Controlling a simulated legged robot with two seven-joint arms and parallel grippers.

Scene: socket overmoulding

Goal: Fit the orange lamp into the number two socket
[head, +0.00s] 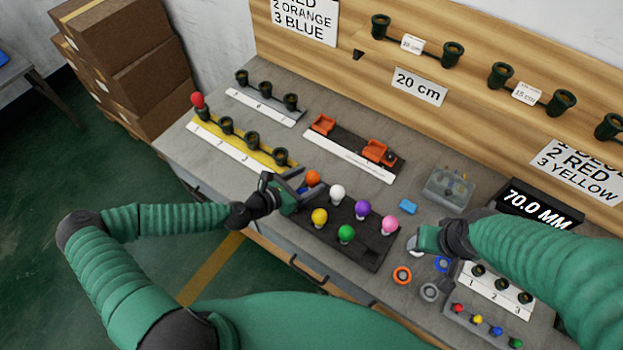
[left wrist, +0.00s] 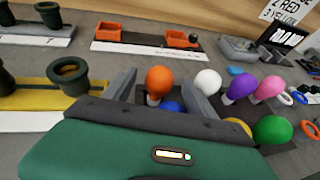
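The orange lamp (head: 313,178) stands at the far left corner of the dark lamp tray (head: 372,258). My left gripper (head: 298,186) is at it; in the left wrist view its two fingers stand apart, with the orange lamp (left wrist: 160,80) between or just beyond them and a visible gap each side. The yellow socket strip (head: 240,146) lies left of the gripper. A red lamp (head: 198,100) is in its leftmost socket; the second socket (head: 227,125) and the others look empty. My right gripper (head: 420,240) is by the tray's right side, its fingers unclear.
White (head: 338,192), purple (head: 362,208), pink (head: 391,223), yellow (head: 320,216) and green (head: 346,233) lamps stand close by on the tray. A blue lamp (left wrist: 172,107) shows near my left fingers. A sign (head: 305,18) reads "2 ORANGE". Orange holders (head: 375,150) lie behind.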

